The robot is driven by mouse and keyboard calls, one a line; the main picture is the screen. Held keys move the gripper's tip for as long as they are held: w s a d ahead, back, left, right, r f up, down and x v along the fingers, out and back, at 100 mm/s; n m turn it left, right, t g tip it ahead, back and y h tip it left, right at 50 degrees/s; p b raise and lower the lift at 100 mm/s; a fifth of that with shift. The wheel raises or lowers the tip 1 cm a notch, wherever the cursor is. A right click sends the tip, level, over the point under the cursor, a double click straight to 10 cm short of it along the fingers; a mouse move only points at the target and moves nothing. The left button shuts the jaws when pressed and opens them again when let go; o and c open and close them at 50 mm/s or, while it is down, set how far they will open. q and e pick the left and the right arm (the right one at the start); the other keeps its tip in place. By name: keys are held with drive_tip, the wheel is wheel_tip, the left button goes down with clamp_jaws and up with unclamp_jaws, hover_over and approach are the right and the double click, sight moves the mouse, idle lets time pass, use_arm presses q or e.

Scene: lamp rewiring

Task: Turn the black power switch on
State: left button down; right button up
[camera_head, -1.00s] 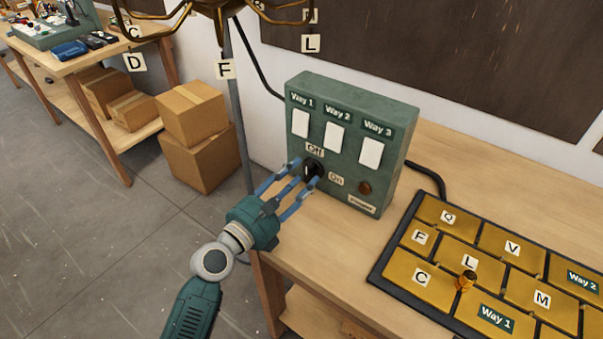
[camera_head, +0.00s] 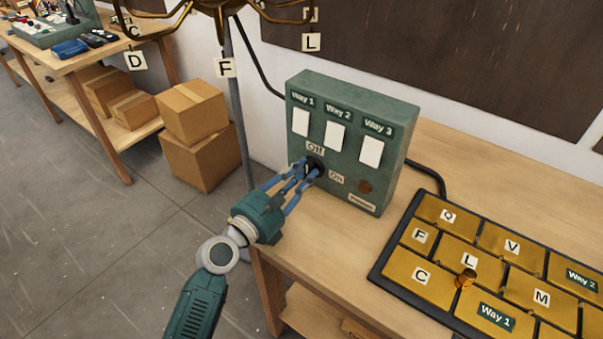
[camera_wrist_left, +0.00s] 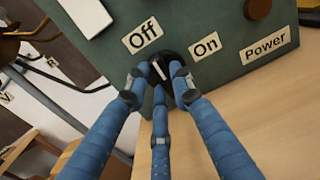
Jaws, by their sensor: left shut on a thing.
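The black power switch (camera_head: 318,163) is a round knob low on the front of the green control box (camera_head: 340,179), between the "Off" and "On" labels. My left gripper (camera_head: 306,172) reaches it from the lower left, its blue fingers closed around the knob and partly hiding it. In the left wrist view, the fingertips (camera_wrist_left: 160,74) sit around the black knob (camera_wrist_left: 172,58). A white mark on the knob shows between them and slants toward the "Off" label (camera_wrist_left: 142,35). The "On" label (camera_wrist_left: 206,46) is to the right. My right gripper is not in view.
Three white rocker switches (camera_head: 335,136) and a dark reddish-brown round part (camera_head: 365,187) are on the box. A tray of brass plates (camera_head: 435,274) lies right of it on the wooden table. A brass lamp (camera_head: 215,5) with letter tags hangs above left.

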use_arm(q)
drive_tip(key=m, duration=0.4)
drive_tip(key=shift+s+d, duration=0.1)
drive_tip(key=shift+d, duration=0.05)
drive_tip(key=m, duration=0.4)
drive_tip(key=shift+s+d+m, duration=0.1)
drive_tip(key=shift+m, duration=0.2)
drive_tip(key=m, duration=0.4)
drive_tip(key=shift+d+m, duration=0.1)
drive_tip(key=shift+m, duration=0.2)
drive_tip(key=m, duration=0.4)
drive_tip(key=shift+s+d+f, duration=0.1)
drive_tip(key=shift+s+d, duration=0.05)
drive_tip(key=shift+m, duration=0.3)
drive_tip(key=c, duration=1.5)
unclamp_jaws()
